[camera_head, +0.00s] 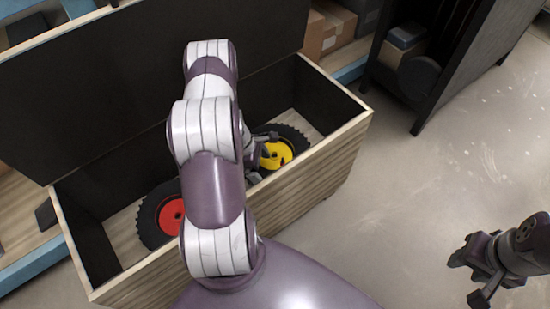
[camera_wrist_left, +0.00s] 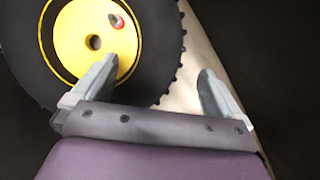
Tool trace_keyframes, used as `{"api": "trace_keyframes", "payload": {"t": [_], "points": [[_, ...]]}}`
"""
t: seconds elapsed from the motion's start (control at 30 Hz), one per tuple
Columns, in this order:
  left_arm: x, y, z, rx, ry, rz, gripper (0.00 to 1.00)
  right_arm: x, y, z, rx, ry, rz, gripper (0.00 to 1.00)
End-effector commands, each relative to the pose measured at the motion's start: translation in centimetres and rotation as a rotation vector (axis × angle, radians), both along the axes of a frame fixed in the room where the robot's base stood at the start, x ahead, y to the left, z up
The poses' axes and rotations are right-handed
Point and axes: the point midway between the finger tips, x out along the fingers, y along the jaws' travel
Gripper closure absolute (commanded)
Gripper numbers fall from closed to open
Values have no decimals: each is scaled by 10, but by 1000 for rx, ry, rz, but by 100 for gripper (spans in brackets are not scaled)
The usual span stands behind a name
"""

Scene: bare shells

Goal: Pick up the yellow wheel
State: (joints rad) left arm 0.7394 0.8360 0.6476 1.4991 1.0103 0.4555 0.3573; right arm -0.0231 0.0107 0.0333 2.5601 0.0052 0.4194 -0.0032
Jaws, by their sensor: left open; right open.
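The yellow wheel (camera_head: 277,154) has a black knobby tyre and lies inside an open wooden chest, partly hidden by my left arm in the head view. In the left wrist view the yellow wheel (camera_wrist_left: 85,45) fills the upper left, with a hole in its hub and a small red mark. My left gripper (camera_wrist_left: 160,80) is open and empty. One finger overlaps the wheel's hub and tyre in the picture, and the other is over the pale chest floor; contact cannot be told. My right gripper (camera_head: 472,277) is open and empty, outside the chest at the lower right.
The wooden chest (camera_head: 322,165) has high walls and a raised dark lid (camera_head: 130,75) behind. A red wheel (camera_head: 170,215) lies in its left part, partly behind my arm. A dark shelf unit (camera_head: 450,60) stands at the upper right. The floor at right is clear.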

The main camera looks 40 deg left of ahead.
Motion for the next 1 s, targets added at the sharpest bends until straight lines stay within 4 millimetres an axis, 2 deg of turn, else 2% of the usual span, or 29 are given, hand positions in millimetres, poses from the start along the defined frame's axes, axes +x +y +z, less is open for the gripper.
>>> {"api": "trace_keyframes", "payload": {"t": [0.1,0.2,0.43,0.47,0.5,0.7,0.9,1.0], "points": [[5,-9,-25,-1,2,-3,0,0,0,-22,0,0,0,57],[10,-15,-41,0,1,-3,0,0,0,-33,0,0,0,57],[12,-18,-41,1,0,-1,0,0,0,-31,0,0,0,57],[11,-18,-41,1,0,-1,3,0,0,-31,0,0,0,57],[11,-18,-41,1,0,-1,16,0,0,-31,0,0,0,57],[11,-18,-41,1,1,-1,80,0,0,-31,0,0,0,57],[12,-17,-39,2,-1,-2,80,0,0,-31,0,0,0,57],[12,-17,-29,2,-2,-2,80,0,0,-23,0,0,0,57]]}}
